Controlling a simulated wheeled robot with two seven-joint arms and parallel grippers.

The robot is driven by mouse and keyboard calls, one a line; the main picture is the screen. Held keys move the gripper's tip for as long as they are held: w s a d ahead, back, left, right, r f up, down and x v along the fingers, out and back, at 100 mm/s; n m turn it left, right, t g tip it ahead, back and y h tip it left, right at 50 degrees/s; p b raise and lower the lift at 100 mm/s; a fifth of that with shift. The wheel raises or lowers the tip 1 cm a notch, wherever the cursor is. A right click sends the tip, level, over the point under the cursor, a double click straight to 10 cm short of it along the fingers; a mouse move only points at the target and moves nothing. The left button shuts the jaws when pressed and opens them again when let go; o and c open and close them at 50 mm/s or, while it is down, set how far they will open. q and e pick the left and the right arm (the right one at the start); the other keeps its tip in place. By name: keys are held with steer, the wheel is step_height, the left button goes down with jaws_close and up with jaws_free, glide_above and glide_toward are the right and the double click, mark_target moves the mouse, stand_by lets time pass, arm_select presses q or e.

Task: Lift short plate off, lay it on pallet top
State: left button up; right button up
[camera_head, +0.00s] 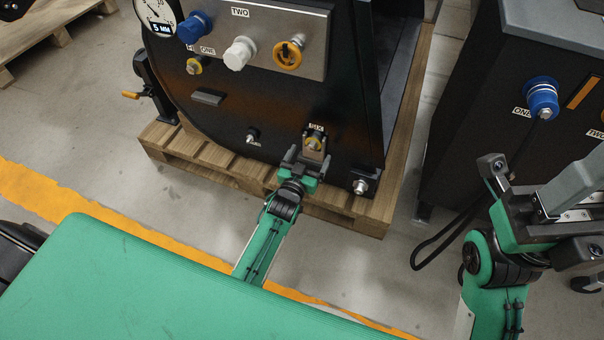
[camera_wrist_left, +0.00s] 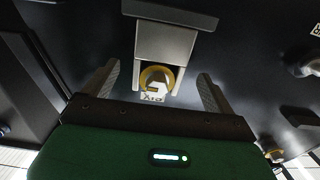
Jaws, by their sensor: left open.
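A short grey plate (camera_wrist_left: 165,45) with a dark bar along one end stands on the black machine face in the left wrist view. A yellow-ringed coupler (camera_wrist_left: 157,80) with a small label shows at its slotted end. In the head view the coupler (camera_head: 314,143) is just beyond my left gripper (camera_head: 304,160), which partly hides the plate area. My left gripper is open, its fingers apart on either side of the coupler, with nothing visibly held. The wooden pallet (camera_head: 215,162) lies under the machine. My right gripper (camera_head: 575,190) is at the right, its jaw opening unclear.
A second black cabinet (camera_head: 470,130) with a blue coupler stands at the right. A green padded surface (camera_head: 150,280) fills the lower left. Bare floor lies between machine and cabinet.

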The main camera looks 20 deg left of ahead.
arm_select(q)
steer(key=shift+w+b, duration=0.3)
steer(key=shift+w, duration=0.9)
steer(key=shift+c, duration=0.2)
steer(key=c, duration=1.4)
steer(key=o, duration=0.6)
steer(key=c, duration=0.3)
steer(key=shift+s, duration=0.1)
